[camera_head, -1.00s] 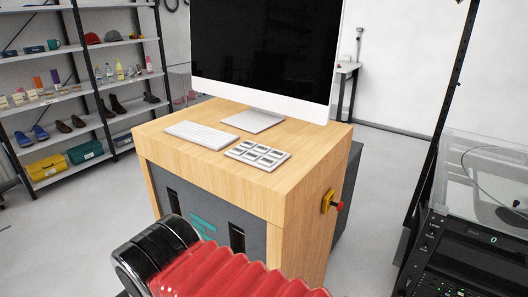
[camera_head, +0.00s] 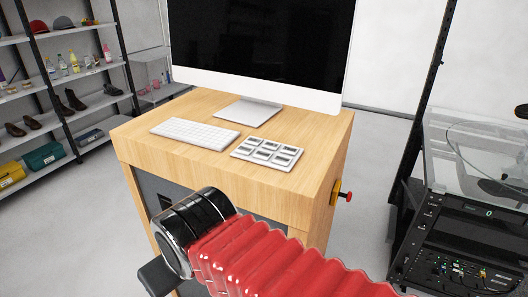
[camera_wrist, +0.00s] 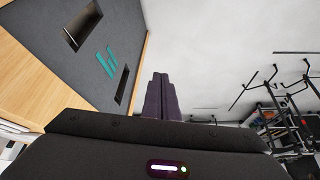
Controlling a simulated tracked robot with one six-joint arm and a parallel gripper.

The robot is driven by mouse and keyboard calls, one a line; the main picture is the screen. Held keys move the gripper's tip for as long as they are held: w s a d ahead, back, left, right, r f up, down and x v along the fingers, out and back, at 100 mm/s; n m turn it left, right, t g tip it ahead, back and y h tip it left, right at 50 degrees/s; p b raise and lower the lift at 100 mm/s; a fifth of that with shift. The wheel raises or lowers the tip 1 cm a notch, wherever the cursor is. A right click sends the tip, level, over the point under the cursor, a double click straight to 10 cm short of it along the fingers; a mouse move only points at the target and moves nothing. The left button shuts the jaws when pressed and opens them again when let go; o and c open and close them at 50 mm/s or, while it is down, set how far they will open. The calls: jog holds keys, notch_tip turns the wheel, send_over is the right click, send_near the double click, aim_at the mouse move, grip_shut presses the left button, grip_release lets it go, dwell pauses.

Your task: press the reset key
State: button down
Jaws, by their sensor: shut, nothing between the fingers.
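A light keypad (camera_head: 267,152) with several grey keys in two rows lies on the wooden desk top (camera_head: 190,105), to the right of a white keyboard (camera_head: 195,134). I cannot read which of its keys is the reset key. My gripper (camera_wrist: 157,80) shows in the wrist view as two dark fingers closed together with nothing between them. It points past the desk's grey front panel (camera_wrist: 75,45) towards the floor. The keypad does not show clearly in the wrist view. My red arm covers part of the desk front in the head view.
A large monitor (camera_head: 258,50) stands behind the keypad. A red button on a yellow mount (camera_head: 343,196) sticks out of the desk's right side. A shelf (camera_head: 60,90) stands at left, and a rack with equipment (camera_head: 465,230) at right. Pale floor lies between.

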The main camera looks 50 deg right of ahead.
dwell(0.3)
jog(key=w+d+r+m+t, duration=0.1)
jog(key=w+d+r+m, duration=0.4)
jog(key=d, duration=0.4)
jog(key=w+d+r+m+t, duration=0.1)
jog(key=w+d+r+m, duration=0.1)
jog(key=w+d+r, duration=0.65)
jog(key=s+d+r+m, duration=0.2)
jog(key=d+r, duration=0.1)
jog(key=d, duration=0.5)
jog(key=s+d+r+m+t+h, duration=0.1)
jog(key=s+d+r, duration=0.2)
jog(key=d, duration=0.5)
jog(key=shift+d+m, duration=0.25)
jog(key=shift+m, duration=0.15)
jog(key=shift+s, duration=0.1)
